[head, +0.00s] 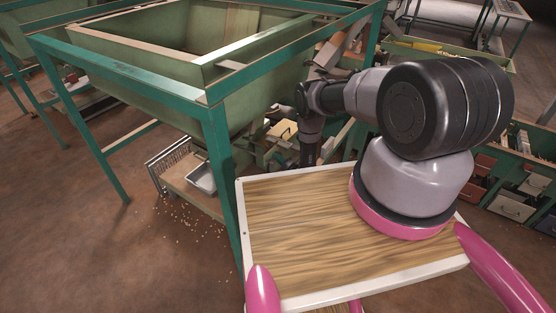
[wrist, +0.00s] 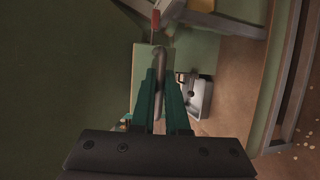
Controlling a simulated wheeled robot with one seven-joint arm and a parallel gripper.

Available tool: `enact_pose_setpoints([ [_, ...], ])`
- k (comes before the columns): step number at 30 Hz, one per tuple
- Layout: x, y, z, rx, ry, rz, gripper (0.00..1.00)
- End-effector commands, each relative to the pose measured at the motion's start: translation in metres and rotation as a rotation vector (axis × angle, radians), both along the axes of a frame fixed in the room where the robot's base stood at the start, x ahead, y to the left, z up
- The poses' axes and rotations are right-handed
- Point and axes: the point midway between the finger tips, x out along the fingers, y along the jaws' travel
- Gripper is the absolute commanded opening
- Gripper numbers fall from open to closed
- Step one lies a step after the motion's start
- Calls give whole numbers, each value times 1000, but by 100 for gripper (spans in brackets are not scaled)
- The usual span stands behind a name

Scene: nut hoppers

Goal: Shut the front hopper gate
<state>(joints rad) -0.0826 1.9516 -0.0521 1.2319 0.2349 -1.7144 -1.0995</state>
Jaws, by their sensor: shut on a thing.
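The large green hopper (head: 180,105) hangs in a teal frame at the upper left of the head view. Its green wall (wrist: 65,75) fills the left of the wrist view. My gripper (wrist: 162,88) has its green fingers closed around a narrow brownish-grey bar (wrist: 160,62). This bar looks like the gate's handle. A paler green plate (wrist: 140,75) lies beside and behind the fingers; it may be the gate. The fingers hide part of it, so I cannot tell how far the gate is open. In the head view my arm hides the grip.
A metal tray (head: 202,178) sits on a low shelf under the hopper; it also shows in the wrist view (wrist: 197,95). A teal frame leg (head: 222,180) stands close to my arm. A red-tipped part (wrist: 155,20) is above the fingers. Nuts lie scattered on the floor.

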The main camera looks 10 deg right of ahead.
Motion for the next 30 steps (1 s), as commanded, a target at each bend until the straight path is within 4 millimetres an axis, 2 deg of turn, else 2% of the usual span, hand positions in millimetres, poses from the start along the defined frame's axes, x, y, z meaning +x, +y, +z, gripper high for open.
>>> enact_pose_setpoints([
  [9,1,1,0,0,-1,0,0],
  [18,35,35,0,0,-2,1,0],
  [28,40,39,1,1,-2,-1,0],
  [30,40,39,1,1,-2,-1,31],
])
